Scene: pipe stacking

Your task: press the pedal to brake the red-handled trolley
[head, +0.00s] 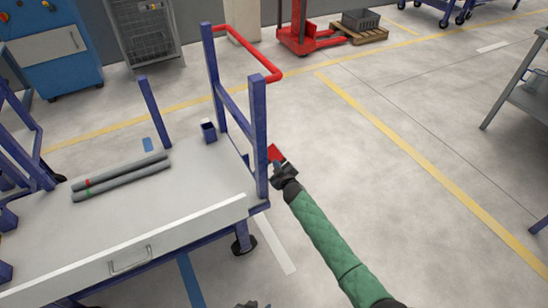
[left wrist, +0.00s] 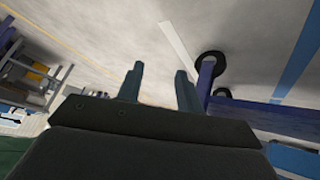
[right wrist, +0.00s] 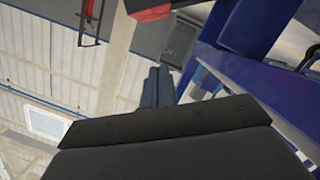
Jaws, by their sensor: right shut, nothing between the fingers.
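The trolley with the red handle (head: 262,58) has blue posts and a grey deck (head: 150,222). A small red pedal (head: 274,152) shows just right of its near blue post, beside my right gripper (head: 279,166). My right gripper is shut and empty; its fingers also show together in the right wrist view (right wrist: 157,88). A red piece, seemingly the pedal (right wrist: 150,12), lies above the fingertips there. I cannot tell whether they touch. My left gripper (head: 247,304) barely shows at the bottom edge. In the left wrist view it is open and empty (left wrist: 160,85), near a black wheel (left wrist: 210,63).
Two grey pipes (head: 120,178) lie on the deck. A red pallet truck (head: 305,38) and a pallet with a grey crate (head: 360,20) stand at the back. A grey table (head: 525,100) is at the right. The floor between is clear.

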